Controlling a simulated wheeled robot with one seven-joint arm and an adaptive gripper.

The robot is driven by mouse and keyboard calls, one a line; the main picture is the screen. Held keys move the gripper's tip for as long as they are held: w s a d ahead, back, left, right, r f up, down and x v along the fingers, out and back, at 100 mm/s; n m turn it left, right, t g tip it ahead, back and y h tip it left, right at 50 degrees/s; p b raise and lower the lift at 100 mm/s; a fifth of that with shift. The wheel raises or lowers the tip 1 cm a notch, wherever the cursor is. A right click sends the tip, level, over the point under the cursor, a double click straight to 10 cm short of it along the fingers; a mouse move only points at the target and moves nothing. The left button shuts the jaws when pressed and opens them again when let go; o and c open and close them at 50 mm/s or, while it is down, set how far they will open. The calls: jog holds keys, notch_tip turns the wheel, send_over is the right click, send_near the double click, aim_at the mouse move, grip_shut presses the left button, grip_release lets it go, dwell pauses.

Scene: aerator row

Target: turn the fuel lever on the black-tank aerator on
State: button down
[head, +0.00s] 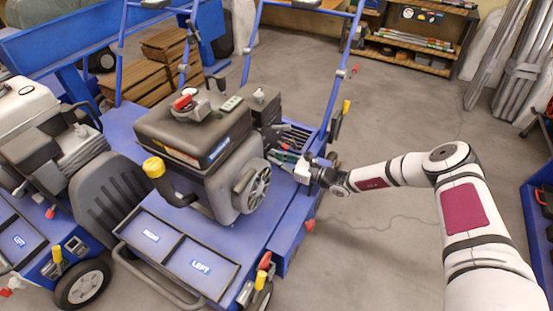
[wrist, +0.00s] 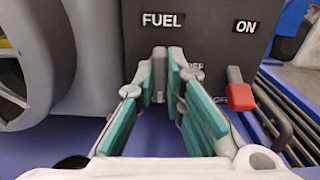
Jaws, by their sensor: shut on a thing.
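The black-tank aerator (head: 190,130) stands at the centre of the head view, its engine on a blue deck. My gripper (head: 283,158) reaches in from the right to the engine's side. In the wrist view my gripper (wrist: 161,85) has teal pads and points at a black panel (wrist: 215,35) marked FUEL and ON. The fingertips are closed around a narrow grey piece, the fuel lever (wrist: 159,72), below the FUEL label. The fingers hide most of the lever and partly cover a dark OFF label.
A red-tipped grey lever (wrist: 241,92) stands right of my fingers, close to them. A grey engine housing (wrist: 75,50) is at the left. Another aerator with a white tank (head: 25,105) stands at the left in the head view. The floor (head: 385,125) behind my arm is clear.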

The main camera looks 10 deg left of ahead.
jog(key=shift+a+r+m, duration=0.2)
jog(key=shift+a+m, duration=0.05)
jog(key=shift+m, duration=0.15)
jog(key=c, duration=1.7)
grip_release()
jog(key=shift+o, duration=0.2)
jog(key=shift+d+f, duration=0.1)
jog(key=shift+d, duration=0.05)
jog(key=shift+d, duration=0.3)
jog(key=v, duration=1.1)
jog(key=shift+s, duration=0.15)
jog(key=shift+d, duration=0.15)
